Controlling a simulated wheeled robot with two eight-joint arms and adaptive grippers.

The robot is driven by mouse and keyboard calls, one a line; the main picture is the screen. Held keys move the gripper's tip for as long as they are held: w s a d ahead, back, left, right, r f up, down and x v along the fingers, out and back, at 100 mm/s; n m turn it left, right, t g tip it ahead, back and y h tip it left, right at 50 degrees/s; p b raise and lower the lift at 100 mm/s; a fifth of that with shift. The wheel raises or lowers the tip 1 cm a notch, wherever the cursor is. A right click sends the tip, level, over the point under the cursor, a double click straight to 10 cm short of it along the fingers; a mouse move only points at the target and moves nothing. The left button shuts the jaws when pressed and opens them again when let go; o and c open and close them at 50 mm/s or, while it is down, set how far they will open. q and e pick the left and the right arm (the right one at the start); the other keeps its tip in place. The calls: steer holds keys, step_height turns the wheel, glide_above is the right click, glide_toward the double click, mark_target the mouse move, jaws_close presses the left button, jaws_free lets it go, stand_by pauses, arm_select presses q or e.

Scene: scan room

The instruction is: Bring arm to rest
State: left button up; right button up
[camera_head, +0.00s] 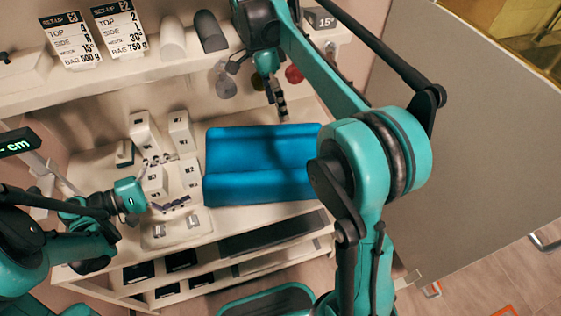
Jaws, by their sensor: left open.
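My left arm comes in from the left. Its gripper (176,182) is open and empty, with its two fingers spread in front of the white numbered blocks on the counter. I cannot tell whether the fingers touch a block. My right arm rises from the bottom right, bends at a large teal joint, and reaches up over the counter. Its gripper (277,100) hangs above the back edge of a blue padded cushion (255,160). I see it nearly edge-on, so its finger opening is unclear. Nothing shows held in it.
White numbered blocks (181,133) stand left of the cushion. A shelf (120,77) behind holds two setup cards (72,40), grey rounded pieces and a box marked 15°. Small discs hang below it. A grey panel (480,130) stands at right; dark trays are below.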

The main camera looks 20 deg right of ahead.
stand_by(0.4)
arm_select(q)
steer(key=s+a+m+t+y, duration=0.3)
steer(key=s+a+m+y, duration=0.4)
steer(key=s+y, duration=0.4)
steer(key=y, duration=0.4)
steer(key=shift+a+f+t+y, duration=0.2)
steer(key=shift+a+t+y, duration=0.1)
steer(key=shift+t, duration=0.1)
arm_select(e)
steer(key=s+f+n+t, duration=0.5)
steer(key=s+f+n, duration=0.1)
steer(key=s+n, duration=0.2)
steer(key=s+f+n+t+y, duration=0.1)
steer(key=s+f+n+t, duration=0.4)
steer(key=s+n, duration=0.4)
steer(key=shift+f+n+t+y, duration=0.3)
steer(key=shift+f+n, duration=0.1)
steer(key=shift+n, duration=0.2)
